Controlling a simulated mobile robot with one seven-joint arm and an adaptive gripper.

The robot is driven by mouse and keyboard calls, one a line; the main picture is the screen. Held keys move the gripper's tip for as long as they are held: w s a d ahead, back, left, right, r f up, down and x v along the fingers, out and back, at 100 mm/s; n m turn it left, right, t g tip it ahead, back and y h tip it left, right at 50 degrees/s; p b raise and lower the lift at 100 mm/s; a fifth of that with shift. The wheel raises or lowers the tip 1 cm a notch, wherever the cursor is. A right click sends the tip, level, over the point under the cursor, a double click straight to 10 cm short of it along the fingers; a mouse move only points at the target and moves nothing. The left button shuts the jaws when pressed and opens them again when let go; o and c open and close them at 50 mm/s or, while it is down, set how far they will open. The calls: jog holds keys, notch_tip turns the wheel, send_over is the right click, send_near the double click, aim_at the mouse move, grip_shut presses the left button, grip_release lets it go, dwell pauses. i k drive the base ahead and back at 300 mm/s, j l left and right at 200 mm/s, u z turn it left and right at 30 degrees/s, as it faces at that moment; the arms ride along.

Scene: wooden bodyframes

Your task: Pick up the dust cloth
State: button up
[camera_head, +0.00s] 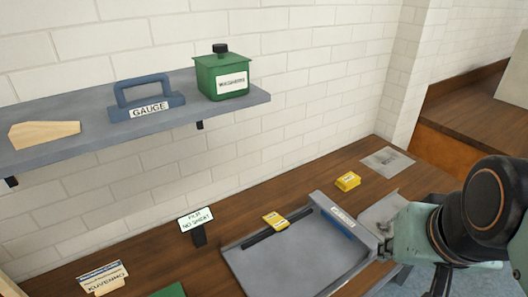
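I cannot tell for sure which thing is the dust cloth. A small folded yellow piece (347,181) lies on the wooden bench, and a flat grey sheet (388,161) lies farther back by the wall. My arm enters at the lower right, in front of the bench. A dark part at its lower end (440,281) may be my gripper; its fingers are not clear. I see nothing held.
The grey tray (262,276) has a raised, labelled right side. A small sign (196,219) and a card stand (104,277) are at left. The wall shelf (60,136) holds a wooden wedge, a blue gauge (148,98) and a green can (222,76).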

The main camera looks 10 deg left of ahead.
aim_at(350, 180)
jog(key=u, duration=2.25)
jog(key=z, duration=2.15)
jog(key=i+l+u, duration=0.1)
jog(key=u, duration=0.35)
jog(key=l+u, duration=0.3)
jog(key=u, duration=0.15)
jog(key=i+l+u, duration=0.2)
jog(key=l, duration=0.2)
jog(key=l+u, duration=0.2)
jog(key=l, duration=0.15)
